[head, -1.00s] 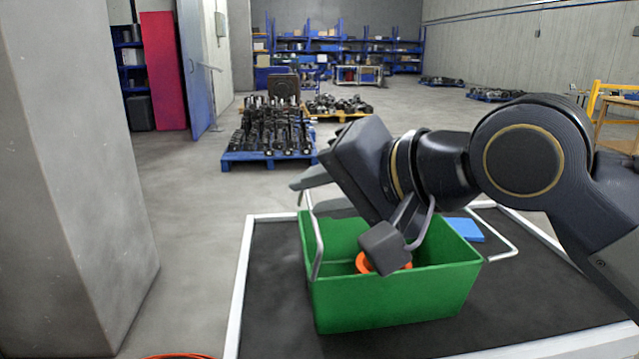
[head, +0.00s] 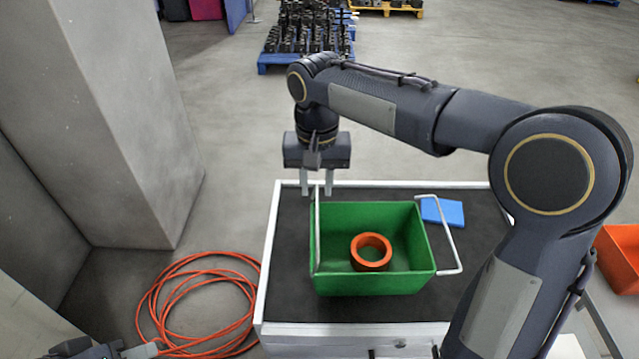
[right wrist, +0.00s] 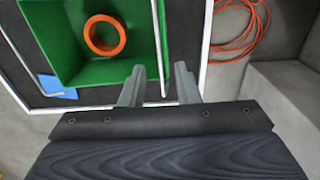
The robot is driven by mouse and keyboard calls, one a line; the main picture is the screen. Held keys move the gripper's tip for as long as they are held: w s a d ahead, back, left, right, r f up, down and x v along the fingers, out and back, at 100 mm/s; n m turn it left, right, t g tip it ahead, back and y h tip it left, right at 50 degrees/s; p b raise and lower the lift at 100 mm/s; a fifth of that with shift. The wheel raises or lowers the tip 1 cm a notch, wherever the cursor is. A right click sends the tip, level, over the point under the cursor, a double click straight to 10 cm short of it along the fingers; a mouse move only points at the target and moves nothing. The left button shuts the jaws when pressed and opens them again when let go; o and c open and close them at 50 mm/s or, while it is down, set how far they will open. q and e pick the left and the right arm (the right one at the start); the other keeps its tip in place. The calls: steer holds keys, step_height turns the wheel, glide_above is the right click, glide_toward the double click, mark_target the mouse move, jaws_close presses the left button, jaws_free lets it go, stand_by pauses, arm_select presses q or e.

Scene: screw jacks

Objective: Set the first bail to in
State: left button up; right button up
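The green bin (head: 370,283) stands on the dark table top with an orange ring (head: 371,252) inside. One thin white bail (head: 317,230) stands along the bin's left side, seen almost edge-on. The other bail (head: 447,232) is swung outward past the right side. My right gripper (head: 317,190) points down at the far end of the left bail, its fingers apart. In the right wrist view, the left bail's bar (right wrist: 159,45) runs between the open fingers (right wrist: 158,82), with gaps beside it. Only part of my left gripper (head: 110,350) shows at the bottom left.
A blue block (head: 442,211) lies on the table right of the bin, beside the right bail. An orange cable (head: 190,300) is coiled on the floor left of the table. A concrete pillar (head: 125,120) stands at the left. An orange bin (head: 620,255) is at the right edge.

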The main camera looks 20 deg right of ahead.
mark_target(317, 218)
steer(key=shift+f, duration=3.9)
steer(key=shift+c, duration=0.4)
jaws_close()
